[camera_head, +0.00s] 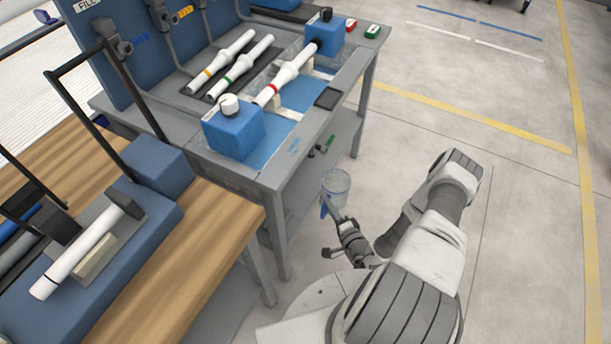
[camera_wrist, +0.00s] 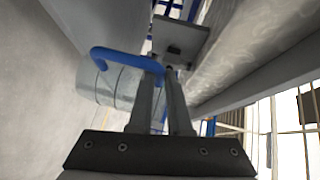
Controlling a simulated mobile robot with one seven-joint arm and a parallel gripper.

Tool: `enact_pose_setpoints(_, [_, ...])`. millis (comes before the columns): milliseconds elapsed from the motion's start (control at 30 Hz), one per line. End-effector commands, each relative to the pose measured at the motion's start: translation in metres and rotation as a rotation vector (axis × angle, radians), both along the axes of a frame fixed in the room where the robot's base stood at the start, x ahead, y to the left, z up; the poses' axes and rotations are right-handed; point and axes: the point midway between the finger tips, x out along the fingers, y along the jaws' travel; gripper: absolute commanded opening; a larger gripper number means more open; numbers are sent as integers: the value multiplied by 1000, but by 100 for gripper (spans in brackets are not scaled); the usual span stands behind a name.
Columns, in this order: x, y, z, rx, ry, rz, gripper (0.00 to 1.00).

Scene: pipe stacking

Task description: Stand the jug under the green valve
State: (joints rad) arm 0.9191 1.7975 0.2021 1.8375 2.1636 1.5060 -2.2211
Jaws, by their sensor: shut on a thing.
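The clear jug (camera_head: 337,184) with a blue handle is low beside the right side of the grey workbench, in front of a bench leg. It looks upright in the head view. My gripper (camera_head: 328,212) is shut on its handle. In the wrist view the jug (camera_wrist: 112,86) lies left of the fingers, and its blue handle (camera_wrist: 122,57) runs to my gripper (camera_wrist: 161,75). The green valve (camera_head: 328,142) shows as a small green lever under the workbench's right edge, near dark fittings. The jug is apart from it, below it in the picture. The jug looks empty.
The grey workbench (camera_head: 365,83) carries blue blocks, white pipes and a tray. Its legs and lower shelf (camera_head: 303,185) are close to the jug. A wooden bench (camera_head: 225,222) stands at the left. In the wrist view a grey plate (camera_wrist: 181,38) is ahead. Floor at right is clear.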

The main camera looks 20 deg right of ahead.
Motion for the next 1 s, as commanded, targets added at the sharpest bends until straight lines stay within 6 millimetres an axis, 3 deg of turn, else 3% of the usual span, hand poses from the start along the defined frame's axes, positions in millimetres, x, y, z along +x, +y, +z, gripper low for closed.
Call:
enact_pose_setpoints(33, [0, 0, 0, 0, -1, 0, 0])
enact_pose_setpoints(100, [0, 0, -33, 0, 0, 0, 0])
enact_pose_setpoints(300, [0, 0, -73, 0, -1, 0, 0])
enact_pose_setpoints(500, [0, 0, -96, 0, -1, 0, 0])
enact_pose_setpoints(667, [3, 0, -101, -1, -2, 0, 0])
enact_pose_setpoints(767, [16, 2, -101, -3, -4, 0, 0])
enact_pose_setpoints(1000, [78, 9, -103, -2, -5, 1, 0])
